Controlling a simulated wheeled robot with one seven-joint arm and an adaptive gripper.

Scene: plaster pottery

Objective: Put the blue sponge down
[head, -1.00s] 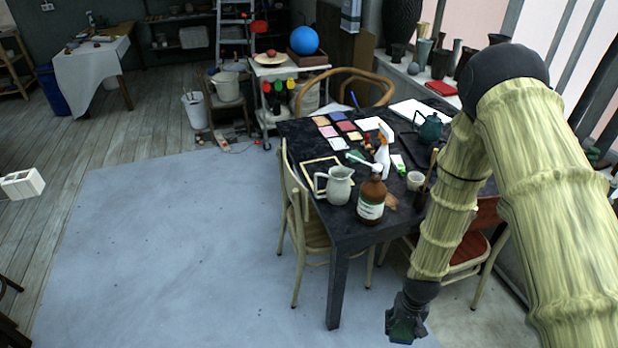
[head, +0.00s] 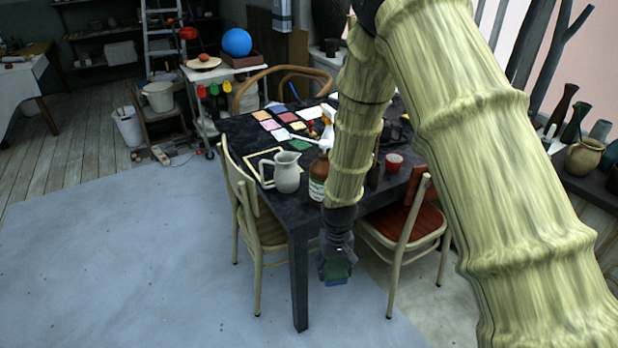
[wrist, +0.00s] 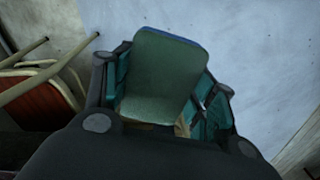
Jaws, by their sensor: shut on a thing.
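Part of the sponge is hidden by the fingers.
A white jug (head: 287,172) and a brown bottle (head: 318,180) stand near the table's front corner. A red-seated chair (head: 408,222) is right of my gripper, and a cream chair (head: 246,200) left. Pale floor (head: 150,260) is open at the left.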

